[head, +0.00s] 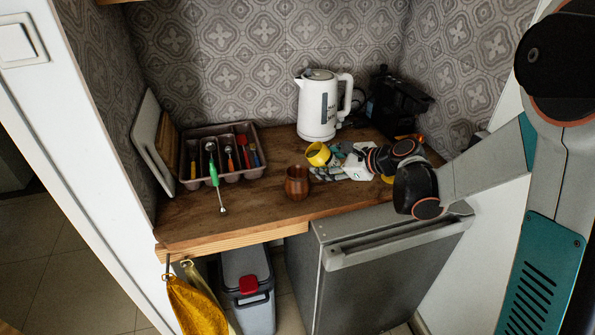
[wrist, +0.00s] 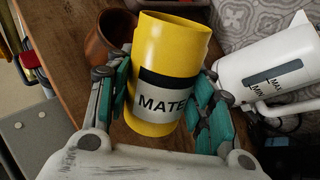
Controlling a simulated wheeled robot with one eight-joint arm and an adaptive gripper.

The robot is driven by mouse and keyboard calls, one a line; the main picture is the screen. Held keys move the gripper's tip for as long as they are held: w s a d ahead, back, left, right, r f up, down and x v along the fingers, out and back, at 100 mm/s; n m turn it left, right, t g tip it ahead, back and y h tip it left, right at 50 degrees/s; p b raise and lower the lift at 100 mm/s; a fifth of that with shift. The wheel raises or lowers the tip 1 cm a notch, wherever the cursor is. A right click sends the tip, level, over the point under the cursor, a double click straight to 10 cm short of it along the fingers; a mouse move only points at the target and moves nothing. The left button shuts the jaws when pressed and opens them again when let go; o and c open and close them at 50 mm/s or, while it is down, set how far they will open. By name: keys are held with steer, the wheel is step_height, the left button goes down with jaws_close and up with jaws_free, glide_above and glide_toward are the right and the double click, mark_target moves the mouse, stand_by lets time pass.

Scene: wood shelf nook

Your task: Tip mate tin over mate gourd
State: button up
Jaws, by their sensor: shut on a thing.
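The mate tin is a yellow cylinder with a grey "MATE" label. In the wrist view the tin (wrist: 170,50) stands between both finger pads, and my gripper (wrist: 165,110) is shut on it. In the head view the tin (head: 318,154) is tilted, its open end facing left toward the gourd, and my gripper (head: 340,162) holds it from the right. The mate gourd (head: 297,182) is a brown wooden cup, upright on the wooden counter, just left of and in front of the tin. In the wrist view the gourd (wrist: 108,35) is partly hidden behind the tin and a finger. The tin's contents do not show.
A white kettle (head: 318,105) stands behind the tin, with a black machine (head: 395,100) to its right. The counter (head: 240,212) is clear at the front left.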

steer(key=shift+r+n+h+p, duration=0.6)
steer(key=shift+r+h+p, duration=0.45)
steer(key=shift+p, duration=1.3)
stand_by(2.2)
steer(key=shift+f+n+g+h, duration=0.3)
steer(key=shift+f+h, duration=0.55)
steer(key=shift+f, duration=0.3)
stand_by(1.4)
steer(key=shift+r+h+p, duration=0.25)
steer(key=shift+h+p, duration=0.15)
steer(key=shift+p, duration=0.15)
stand_by(0.3)
